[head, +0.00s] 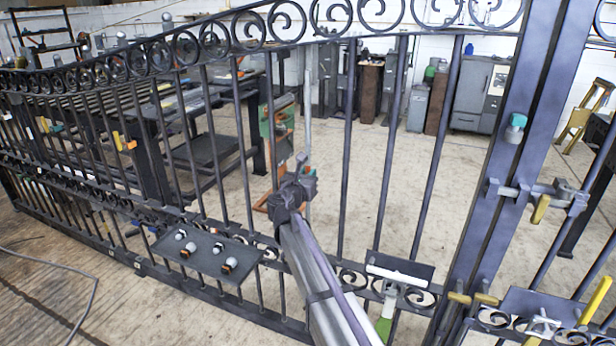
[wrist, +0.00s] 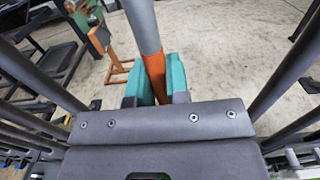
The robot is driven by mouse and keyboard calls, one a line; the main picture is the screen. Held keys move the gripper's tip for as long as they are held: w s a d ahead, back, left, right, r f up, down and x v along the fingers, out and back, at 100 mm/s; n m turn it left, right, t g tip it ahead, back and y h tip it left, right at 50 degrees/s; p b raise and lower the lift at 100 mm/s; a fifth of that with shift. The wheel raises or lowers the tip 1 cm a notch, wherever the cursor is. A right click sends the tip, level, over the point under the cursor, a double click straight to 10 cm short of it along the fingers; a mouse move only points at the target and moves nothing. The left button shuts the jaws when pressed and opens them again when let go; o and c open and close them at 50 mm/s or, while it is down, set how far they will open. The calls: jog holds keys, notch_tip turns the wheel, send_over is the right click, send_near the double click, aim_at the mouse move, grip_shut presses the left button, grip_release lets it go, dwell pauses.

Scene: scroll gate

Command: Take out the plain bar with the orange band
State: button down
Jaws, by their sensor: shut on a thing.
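The plain bar (head: 307,95) is pale grey and stands about upright in the gate, among the darker bars. Its top meets the scroll rail in the picture; my wrist hides its lower part. In the wrist view the bar (wrist: 143,25) rises away from my gripper, and its orange band (wrist: 155,70) shows between the teal fingers. My gripper (wrist: 158,88) is shut on the bar at the orange band. I cannot tell whether the bar's ends are seated in the rails.
Dark gate bars (head: 348,150) stand on both sides of my wrist. A small shelf (head: 225,268) with several knobs is on the gate to the left. Another small plate (head: 415,267) is at the right, near the thick gate post (head: 500,170). Open floor lies behind the gate.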

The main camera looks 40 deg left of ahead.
jog(key=shift+r+p, duration=0.6)
jog(key=shift+r, duration=0.15)
jog(key=shift+v, duration=1.8)
